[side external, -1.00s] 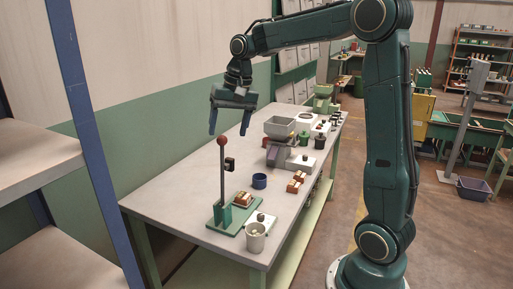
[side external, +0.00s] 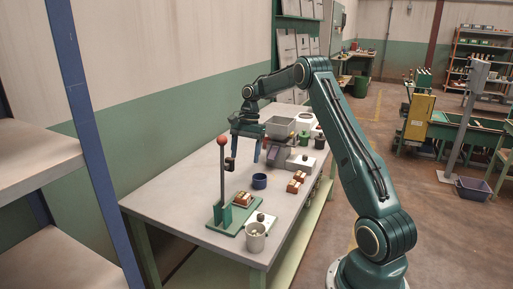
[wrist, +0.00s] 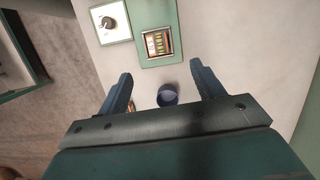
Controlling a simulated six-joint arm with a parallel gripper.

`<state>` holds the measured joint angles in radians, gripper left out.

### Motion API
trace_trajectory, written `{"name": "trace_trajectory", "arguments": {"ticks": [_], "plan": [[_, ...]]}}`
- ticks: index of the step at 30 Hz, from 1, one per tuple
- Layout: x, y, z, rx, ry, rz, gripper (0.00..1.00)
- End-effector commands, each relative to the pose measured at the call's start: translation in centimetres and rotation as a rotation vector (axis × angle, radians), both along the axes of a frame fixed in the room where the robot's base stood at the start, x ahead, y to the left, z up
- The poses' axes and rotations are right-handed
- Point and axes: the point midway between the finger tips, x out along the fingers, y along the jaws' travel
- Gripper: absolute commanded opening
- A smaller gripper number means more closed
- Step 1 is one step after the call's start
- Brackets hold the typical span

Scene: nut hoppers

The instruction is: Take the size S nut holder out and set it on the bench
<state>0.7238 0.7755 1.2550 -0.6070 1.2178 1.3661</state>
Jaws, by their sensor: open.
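Several small red-brown blocks with pale tops look like nut holders; no size mark is legible, so I cannot tell which is size S. One (side external: 243,199) sits on the green base plate (side external: 226,228) of the post stand; the wrist view shows it with a striped top (wrist: 157,43). Others (side external: 292,187) lie on the bench right of a blue cup (side external: 259,181). In the wrist view the cup (wrist: 167,99) shows between my fingers, and a bit of a block peeks out beside the left finger. My gripper (side external: 246,158) is open and empty, pointing down above the bench.
A post with a red ball (side external: 222,140) rises from the green base. A white plate with a dark knob (wrist: 109,21) and a grey cup (side external: 256,238) stand at the near end. A grey hopper (side external: 280,127) stands behind my gripper. The bench's left side (side external: 180,190) is bare.

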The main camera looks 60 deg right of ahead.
Motion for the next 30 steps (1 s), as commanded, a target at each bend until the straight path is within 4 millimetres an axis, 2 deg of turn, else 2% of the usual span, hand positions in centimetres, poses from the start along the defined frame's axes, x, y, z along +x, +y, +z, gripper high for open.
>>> {"name": "trace_trajectory", "arguments": {"ticks": [6,11,16,30], "plan": [[-0.2,-0.8,-1.0,0.014,0.020,-0.040,0.67],[-0.2,-0.7,-1.2,0.014,0.021,-0.040,0.67],[-0.2,-0.3,-2.2,0.017,0.023,-0.040,0.67],[-0.3,1.3,-8.2,0.015,0.022,-0.039,0.67]]}}
